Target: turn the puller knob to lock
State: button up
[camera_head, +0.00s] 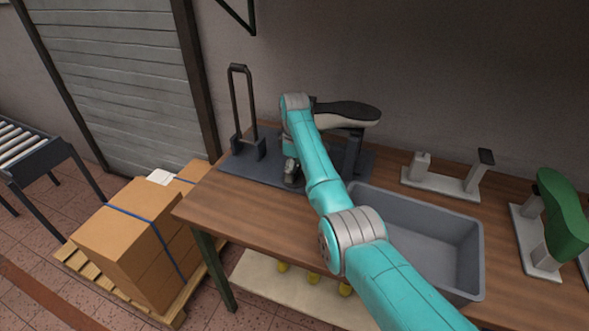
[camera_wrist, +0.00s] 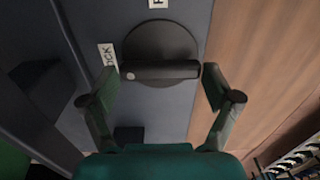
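The puller knob (camera_wrist: 162,40) is a dark round disc with a bar handle (camera_wrist: 165,72) across it, on a grey-blue plate. The bar lies nearly level in the wrist view, a pale dot at its left end. A white label ending in "CK" (camera_wrist: 107,56) is left of the knob; another label (camera_wrist: 145,3) is cut off above it. My gripper (camera_wrist: 159,80) is open, with one finger beside each end of the bar; I cannot tell whether either touches. In the head view my gripper (camera_head: 292,172) is low over the puller's base plate (camera_head: 244,168), hiding the knob.
A dark U-shaped lever (camera_head: 240,100) rises left of my arm. A dark shoe on a last (camera_head: 346,113) is behind it. A grey bin (camera_head: 467,235), a pale stand (camera_head: 440,183) and a green last (camera_head: 563,210) are to the right.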

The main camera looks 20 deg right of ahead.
aim_at(295, 171)
jog(key=shift+o, duration=0.9)
notch_tip(295, 171, up, 12)
